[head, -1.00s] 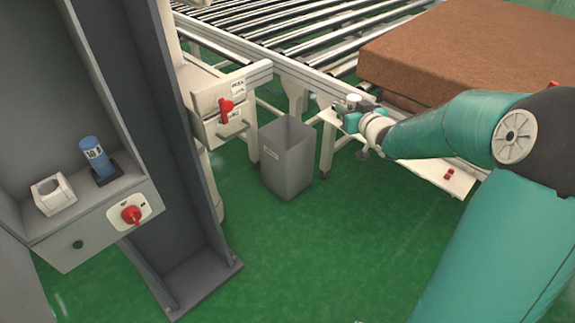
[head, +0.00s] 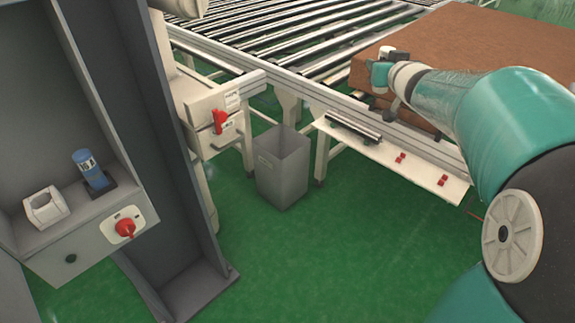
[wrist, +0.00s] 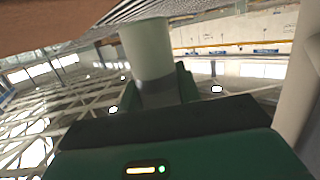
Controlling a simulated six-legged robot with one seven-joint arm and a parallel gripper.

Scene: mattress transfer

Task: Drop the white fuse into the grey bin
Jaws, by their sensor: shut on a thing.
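The white fuse shows in the wrist view (wrist: 147,48) as a pale cylinder standing up between the fingers of my gripper (wrist: 155,92). In the head view my gripper (head: 382,72) is in front of the brown mattress, with the fuse's pale top (head: 388,52) just showing; it is shut on the fuse. The grey bin (head: 282,172) is an open-topped square bin on the green floor, left of and below my gripper. The bin's inside bottom is hidden.
A white ledge (head: 435,182) with red parts and a dark bar (head: 353,128) runs right of the bin. The roller conveyor (head: 285,50) and brown mattress (head: 470,40) lie behind. A grey cabinet (head: 185,200) at left holds a blue cylinder (head: 88,165) and a white block (head: 45,207).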

